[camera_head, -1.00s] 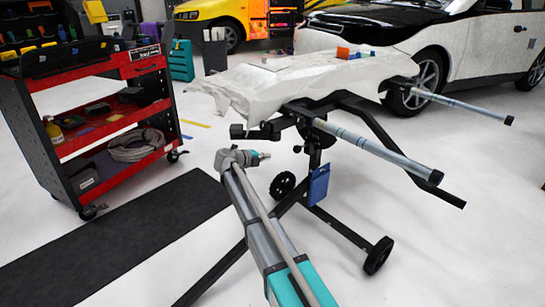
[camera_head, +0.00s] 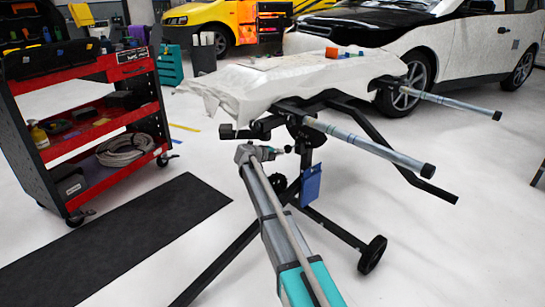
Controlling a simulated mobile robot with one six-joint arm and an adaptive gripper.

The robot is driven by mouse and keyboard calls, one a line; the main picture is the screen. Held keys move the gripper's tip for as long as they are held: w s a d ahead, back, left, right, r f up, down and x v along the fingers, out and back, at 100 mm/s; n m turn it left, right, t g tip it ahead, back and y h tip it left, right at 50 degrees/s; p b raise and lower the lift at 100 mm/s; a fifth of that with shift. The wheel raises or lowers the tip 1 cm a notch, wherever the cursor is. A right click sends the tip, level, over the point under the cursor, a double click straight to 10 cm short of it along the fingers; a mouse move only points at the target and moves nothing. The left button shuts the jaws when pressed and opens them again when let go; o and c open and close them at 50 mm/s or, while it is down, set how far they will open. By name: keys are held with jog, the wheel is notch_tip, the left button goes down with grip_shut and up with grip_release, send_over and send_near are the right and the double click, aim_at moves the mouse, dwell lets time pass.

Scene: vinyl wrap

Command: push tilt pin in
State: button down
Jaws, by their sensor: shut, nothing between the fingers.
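A wheeled black stand (camera_head: 335,232) carries a panel under a white cover (camera_head: 262,84). Below the panel, by the stand's dark pivot, a small black knob (camera_head: 289,149) sticks out to the left; it looks like the tilt pin, but it is too small to be sure. My gripper (camera_head: 277,151) is shut and empty at the end of my grey and teal arm. Its tip points right and lies just left of the knob in the picture. I cannot tell whether they touch. My arm hides part of the stand's lower frame and a wheel.
Two padded bars (camera_head: 372,145) jut right from the stand. A blue pouch (camera_head: 311,184) hangs on its post. A red tool cart (camera_head: 82,130) stands left, with a black mat (camera_head: 120,235) before it. Cars stand behind. The white floor at right is mostly clear.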

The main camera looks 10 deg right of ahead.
aim_at(286, 149)
jog(key=shift+w+d, duration=0.25)
jog(key=shift+d, duration=0.05)
jog(key=shift+w+d, duration=0.45)
jog(key=shift+d, duration=0.2)
jog(key=shift+w+d, duration=0.45)
jog(key=shift+d, duration=0.2)
jog(key=shift+s+a, duration=0.35)
jog(key=shift+a, duration=0.1)
jog(key=p+v, duration=0.3)
jog(key=v, duration=1)
jog(key=shift+f, duration=0.35)
jog(key=shift+s, duration=0.1)
